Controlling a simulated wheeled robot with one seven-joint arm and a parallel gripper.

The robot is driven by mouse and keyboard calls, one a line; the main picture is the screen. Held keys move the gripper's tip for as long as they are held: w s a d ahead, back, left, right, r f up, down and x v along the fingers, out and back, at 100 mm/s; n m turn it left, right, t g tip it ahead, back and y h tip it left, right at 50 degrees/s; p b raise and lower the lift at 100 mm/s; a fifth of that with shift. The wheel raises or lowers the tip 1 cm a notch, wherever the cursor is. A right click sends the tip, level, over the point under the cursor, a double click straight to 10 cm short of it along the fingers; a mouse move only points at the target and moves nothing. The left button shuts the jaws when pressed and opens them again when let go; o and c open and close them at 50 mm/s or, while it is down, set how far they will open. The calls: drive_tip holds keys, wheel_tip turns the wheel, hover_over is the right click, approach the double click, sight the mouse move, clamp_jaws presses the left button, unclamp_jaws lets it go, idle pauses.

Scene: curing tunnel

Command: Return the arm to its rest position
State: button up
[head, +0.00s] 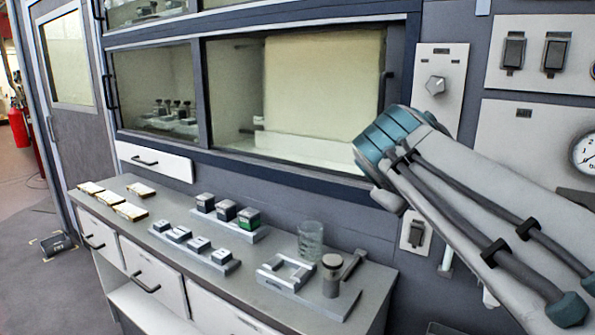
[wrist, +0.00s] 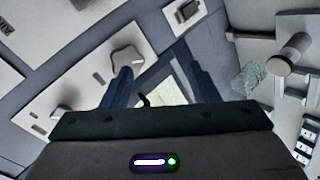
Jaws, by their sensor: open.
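My arm enters the head view from the right, raised in front of the wall panels, with a teal joint at its bend. My gripper is hidden in the head view. In the wrist view my gripper (wrist: 154,58) shows two dark blue fingers spread apart with nothing between them. Beyond the fingers are the wall panel with a knob (wrist: 128,60) and a cabinet edge; I cannot tell the exact distance to them. No rest mark for the arm is visible.
The counter (head: 375,260) below holds a glass beaker (head: 311,240), a grey post fixture (head: 331,275), a rack of dark blocks (head: 226,210) and several small tiles (head: 130,211). The knob panel (head: 436,85) and pressure gauge (head: 587,153) are close to my arm. Floor at left is mostly clear.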

drive_tip(key=s+a+f+m+g+y+p, duration=0.2)
drive_tip(key=s+f+m+g+y+p, duration=0.1)
drive_tip(key=s+f, duration=0.4)
drive_tip(key=s+a+f+m+g+y+p, duration=0.2)
drive_tip(key=s+f+m+g+y+p, duration=0.1)
drive_tip(key=s+f, duration=0.5)
wheel_tip(320, 180, down, 4)
drive_tip(key=shift+a+r+m+g+p, duration=0.25)
drive_tip(key=shift+m+g+p, duration=0.15)
drive_tip(key=shift+g+p, duration=0.45)
drive_tip(key=shift+s, duration=0.1)
